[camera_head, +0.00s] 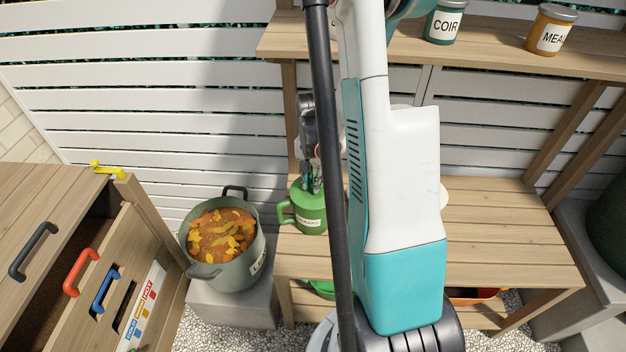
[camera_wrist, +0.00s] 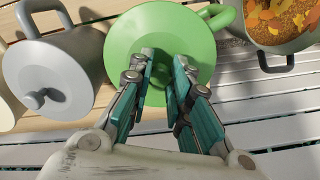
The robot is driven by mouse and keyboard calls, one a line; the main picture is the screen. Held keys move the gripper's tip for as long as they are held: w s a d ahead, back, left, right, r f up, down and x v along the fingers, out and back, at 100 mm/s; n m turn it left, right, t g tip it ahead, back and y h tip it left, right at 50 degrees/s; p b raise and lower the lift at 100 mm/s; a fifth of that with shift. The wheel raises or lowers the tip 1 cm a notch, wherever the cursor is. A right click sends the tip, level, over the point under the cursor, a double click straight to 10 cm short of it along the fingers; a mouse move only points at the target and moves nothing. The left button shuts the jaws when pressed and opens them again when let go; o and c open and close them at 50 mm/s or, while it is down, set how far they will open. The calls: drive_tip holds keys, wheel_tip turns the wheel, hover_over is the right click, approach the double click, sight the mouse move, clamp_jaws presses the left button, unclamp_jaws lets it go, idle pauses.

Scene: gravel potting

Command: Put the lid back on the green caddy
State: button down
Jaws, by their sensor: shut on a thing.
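The green caddy (camera_head: 309,219) stands on the wooden bench, with its handle to the left and a white label on its front. My gripper (camera_head: 312,184) is right above it, pointing down, partly hidden by my arm. In the wrist view, the round green lid (camera_wrist: 125,45) fills the space beneath my gripper (camera_wrist: 162,75). The fingers are closed in at the lid's middle, and the knob is hidden between them. The lid covers the caddy's mouth in that view; I cannot tell whether it is fully seated. The caddy's handle shows beside it.
A grey lidded caddy (camera_wrist: 58,78) stands close beside the green one. A pot of peelings (camera_head: 226,238) stands on a block left of the bench. A shelf (camera_head: 480,45) with COIR (camera_head: 445,22) and MEAL (camera_head: 551,30) jars is above. An open drawer unit is at left.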

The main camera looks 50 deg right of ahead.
idle(0.9)
drive_tip(key=c, duration=1.4)
unclamp_jaws()
drive_tip(key=o, duration=0.5)
drive_tip(key=shift+c, duration=0.2)
drive_tip(key=shift+r, duration=0.15)
drive_tip(key=shift+r+p, duration=2.15)
drive_tip(key=shift+r, duration=1.25)
clamp_jaws()
